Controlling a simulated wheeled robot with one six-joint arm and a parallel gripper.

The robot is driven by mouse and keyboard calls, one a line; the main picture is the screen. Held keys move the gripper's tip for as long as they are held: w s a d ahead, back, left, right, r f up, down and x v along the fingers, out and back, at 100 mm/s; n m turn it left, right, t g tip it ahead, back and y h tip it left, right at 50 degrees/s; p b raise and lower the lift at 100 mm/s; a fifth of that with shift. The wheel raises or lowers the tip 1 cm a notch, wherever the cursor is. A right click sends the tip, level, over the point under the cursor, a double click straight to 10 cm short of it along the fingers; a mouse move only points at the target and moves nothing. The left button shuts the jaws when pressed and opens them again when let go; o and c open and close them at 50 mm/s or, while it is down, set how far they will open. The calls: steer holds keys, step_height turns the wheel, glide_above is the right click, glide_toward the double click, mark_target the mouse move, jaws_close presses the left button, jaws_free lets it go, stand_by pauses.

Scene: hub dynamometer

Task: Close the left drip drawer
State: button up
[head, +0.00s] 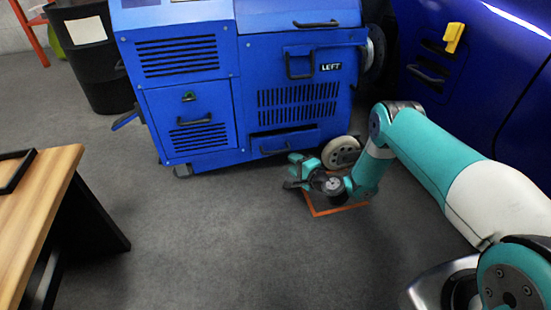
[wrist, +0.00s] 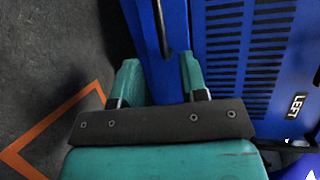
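The left drip drawer (head: 288,144) is a low blue drawer at the bottom of the blue machine's side, below the vent slots. A dark strip shows along its top edge, and its front seems to stand out a little. Its dark bar handle (head: 275,151) is on the front; in the wrist view the handle (wrist: 161,28) runs down just beyond my fingers. My gripper (head: 291,171) is low, close in front of the drawer. In the wrist view my gripper (wrist: 159,68) has its teal fingers apart, with the blue drawer front behind the gap. I cannot tell if they touch it.
The blue machine (head: 190,90) carries a LEFT label (head: 331,67) and an upper handle. A caster wheel (head: 341,152) is right of my gripper. An orange floor outline (head: 320,211) lies beneath it. A wooden table (head: 45,205) stands left; the middle floor is clear.

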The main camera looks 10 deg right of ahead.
mark_target(275, 152)
steer(key=b+x, duration=0.5)
steer(key=x, duration=0.6)
steer(key=shift+b, duration=0.3)
jaws_close()
